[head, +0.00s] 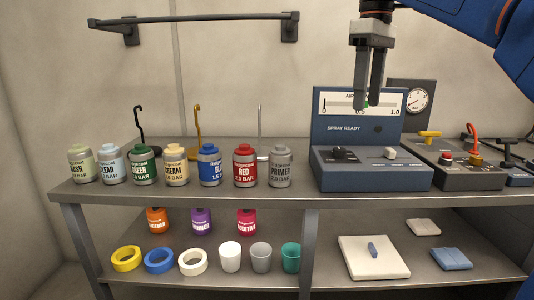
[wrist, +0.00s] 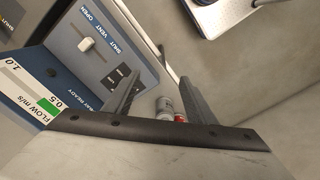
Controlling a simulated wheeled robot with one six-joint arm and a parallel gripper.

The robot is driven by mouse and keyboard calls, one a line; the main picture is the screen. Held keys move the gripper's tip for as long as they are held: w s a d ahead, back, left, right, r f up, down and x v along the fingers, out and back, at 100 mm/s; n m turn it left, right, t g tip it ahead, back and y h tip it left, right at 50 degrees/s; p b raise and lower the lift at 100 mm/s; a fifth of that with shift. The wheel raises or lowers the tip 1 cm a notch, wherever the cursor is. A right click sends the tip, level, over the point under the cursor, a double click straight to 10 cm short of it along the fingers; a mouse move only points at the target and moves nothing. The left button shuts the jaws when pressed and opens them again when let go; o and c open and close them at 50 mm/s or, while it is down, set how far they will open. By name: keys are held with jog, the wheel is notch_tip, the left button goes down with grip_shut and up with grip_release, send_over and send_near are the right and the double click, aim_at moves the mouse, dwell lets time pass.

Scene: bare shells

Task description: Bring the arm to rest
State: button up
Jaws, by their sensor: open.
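My gripper (head: 369,82) hangs from the blue arm at the upper right of the head view, fingers pointing down. It is in the air in front of the blue spray panel (head: 358,126) and partly covers its gauge. In the wrist view the two dark fingers of my gripper (wrist: 158,98) stand apart with nothing held between them. Beyond them the wrist view shows the spray panel (wrist: 75,65) on the left and small grey and red cans (wrist: 165,108), partly hidden.
A row of labelled cans, including a red can (head: 244,166), stands on the bench top (head: 300,186). Hooks stand behind them. A wall rail (head: 200,18) is at upper left. A valve box (head: 462,166) is right of the panel. The lower shelf holds tape rolls, cups and cloths.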

jog(key=s+d+f+m+t, duration=0.1)
jog(key=s+d+f+m, duration=0.1)
jog(key=s+f, duration=0.5)
jog(key=s+d+f+m+t, duration=0.2)
jog(key=s+f+m, duration=0.2)
jog(key=f, duration=1.5)
jog(key=s+d+f+m+t, duration=0.1)
jog(key=s+d+f+m, duration=0.1)
jog(key=s+f, duration=0.8)
notch_tip(320, 180, down, 4)
jog(key=shift+s+d+r+m+t, duration=0.1)
jog(key=shift+s+d+m+t, duration=0.2)
jog(key=shift+d+m+t, duration=0.15)
